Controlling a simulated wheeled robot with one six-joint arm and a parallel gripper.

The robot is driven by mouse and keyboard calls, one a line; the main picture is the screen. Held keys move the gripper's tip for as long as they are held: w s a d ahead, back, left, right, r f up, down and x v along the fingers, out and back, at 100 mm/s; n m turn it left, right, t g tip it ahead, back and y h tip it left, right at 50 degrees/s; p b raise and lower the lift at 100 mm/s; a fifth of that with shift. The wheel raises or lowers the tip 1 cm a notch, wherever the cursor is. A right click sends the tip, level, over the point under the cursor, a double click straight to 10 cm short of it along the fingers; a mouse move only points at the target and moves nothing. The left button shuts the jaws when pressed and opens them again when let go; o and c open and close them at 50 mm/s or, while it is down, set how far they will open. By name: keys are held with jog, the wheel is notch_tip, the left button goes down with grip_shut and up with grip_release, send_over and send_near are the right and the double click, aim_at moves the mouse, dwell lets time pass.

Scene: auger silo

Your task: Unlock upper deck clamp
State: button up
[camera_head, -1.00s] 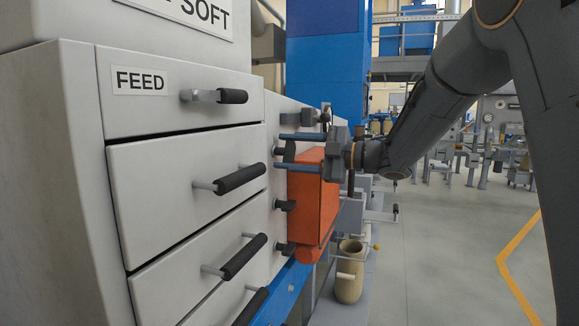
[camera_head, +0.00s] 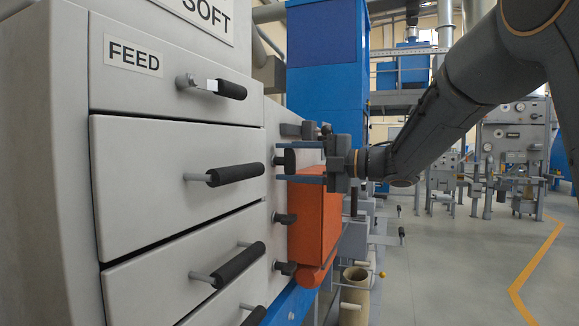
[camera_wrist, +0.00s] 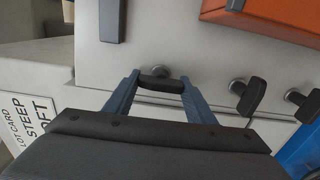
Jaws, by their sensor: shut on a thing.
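The upper deck clamp (camera_head: 285,160) is a dark knob on a short stem on the pale panel, the top one of a column of three. My gripper (camera_head: 279,162) has its two blue-grey fingers closed on the clamp, one above and one below it in the head view. In the wrist view the clamp (camera_wrist: 160,84) lies crosswise between the fingertips of my gripper (camera_wrist: 161,80). Two more clamps, a middle one (camera_head: 286,218) and a lower one (camera_head: 286,268), are untouched below it. They show to the right in the wrist view, set at a different angle.
An orange box (camera_head: 314,218) stands out from the panel just right of the clamps, close to my gripper. A drawer cabinet (camera_head: 170,215) with protruding handles fills the left. A beige container (camera_head: 354,298) stands lower right. The floor on the right is open.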

jog(key=o, duration=1)
jog(key=shift+o, duration=0.2)
jog(key=shift+d, duration=0.15)
jog(key=v, duration=0.7)
jog(key=shift+s+d+b, duration=0.15)
jog(key=shift+d+b, duration=0.1)
jog(key=shift+b, duration=0.15)
